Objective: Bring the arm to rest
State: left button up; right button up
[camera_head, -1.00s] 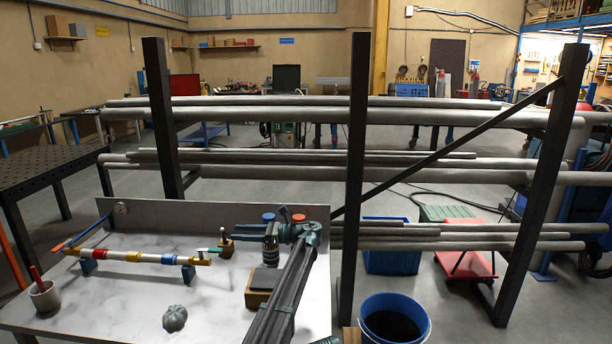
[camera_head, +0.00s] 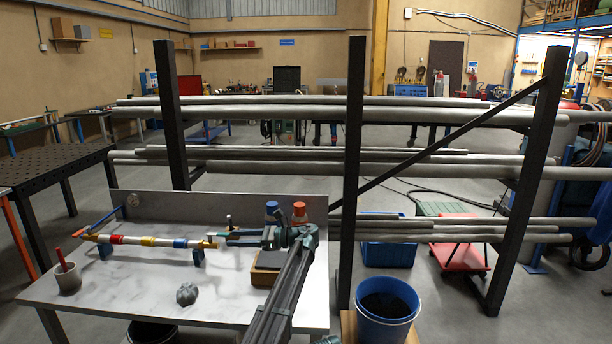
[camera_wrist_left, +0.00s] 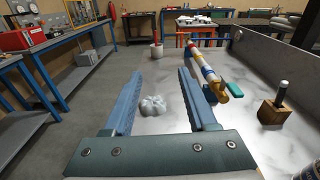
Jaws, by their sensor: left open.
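My left arm reaches up from the bottom of the head view. Its gripper (camera_head: 250,237) points left above the back right of the bench (camera_head: 130,287), near the wooden block with a dark top (camera_head: 266,277). In the left wrist view the two blue fingers of this gripper (camera_wrist_left: 160,74) stand wide apart with nothing between their pads. A grey lumpy piece (camera_wrist_left: 153,105) shows beyond and below them, lying on the bench; it also shows in the head view (camera_head: 187,294). My right gripper is not in view.
A pipe with coloured bands (camera_head: 160,242) rests on blue supports on the bench. A grey cup (camera_head: 67,280) stands at left; blue (camera_head: 272,208) and orange (camera_head: 299,210) capped items stand behind the gripper. A pipe rack (camera_head: 355,180) and blue bucket (camera_head: 386,305) are right.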

pick_arm(q)
jog(key=s+a+f+n+h, duration=0.2)
jog(key=s+f+n+h, duration=0.3)
jog(key=s+f, duration=0.55)
jog(key=s+a+f+n+h, duration=0.2)
jog(key=s+f+n+h, duration=0.45)
jog(key=s, duration=0.75)
jog(key=s+d+f+n+h, duration=0.4)
jog(key=s+d+n+h, duration=0.3)
jog(key=s, duration=0.6)
jog(key=s+d+m+y+b, duration=0.1)
jog(key=s+d+m, duration=0.3)
jog(key=d, duration=0.8)
jog(key=shift+s+f+g+y, duration=0.4)
jog(key=shift+s+y, duration=0.25)
jog(key=shift+s, duration=0.05)
